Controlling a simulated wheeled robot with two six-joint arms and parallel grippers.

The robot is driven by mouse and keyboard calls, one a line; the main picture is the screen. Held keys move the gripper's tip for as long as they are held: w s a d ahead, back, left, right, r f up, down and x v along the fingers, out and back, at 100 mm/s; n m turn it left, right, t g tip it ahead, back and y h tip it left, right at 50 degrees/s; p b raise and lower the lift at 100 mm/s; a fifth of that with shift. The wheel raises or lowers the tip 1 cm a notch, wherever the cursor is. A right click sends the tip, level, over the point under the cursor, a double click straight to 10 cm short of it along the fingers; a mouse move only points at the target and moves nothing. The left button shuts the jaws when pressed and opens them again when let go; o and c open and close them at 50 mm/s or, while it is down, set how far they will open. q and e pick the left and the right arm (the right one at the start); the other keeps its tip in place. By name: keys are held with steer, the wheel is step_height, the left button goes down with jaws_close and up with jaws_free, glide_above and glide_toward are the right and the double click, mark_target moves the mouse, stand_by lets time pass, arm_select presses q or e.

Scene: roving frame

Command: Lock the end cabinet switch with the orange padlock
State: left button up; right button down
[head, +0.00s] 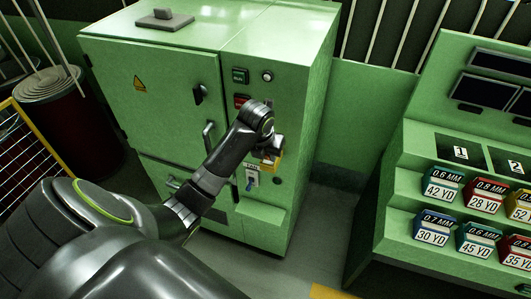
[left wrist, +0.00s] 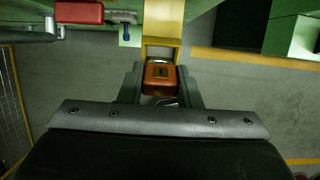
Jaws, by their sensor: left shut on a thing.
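The orange padlock (left wrist: 159,78) sits between the fingers of my left gripper (left wrist: 160,70), which is shut on it. A yellow bracket (left wrist: 163,24) is just beyond the padlock in the left wrist view; I cannot tell whether the two touch. In the head view my left gripper (head: 271,150) is at the narrow right-hand section of the green cabinet (head: 285,75). The arm and gripper hide the padlock and much of the switch area there. My right gripper is not in view.
A small panel with a blue part (head: 250,182) is below left of the gripper. A cabinet door handle (head: 208,137) is left of my forearm. A green console (head: 400,190) with several coloured boxes stands at right. Floor shows between cabinet and console.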

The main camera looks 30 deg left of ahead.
arm_select(q)
steer(key=shift+b+x, duration=0.8)
steer(key=shift+x, duration=0.45)
steer(key=o, duration=1.1)
steer(key=shift+w, duration=0.2)
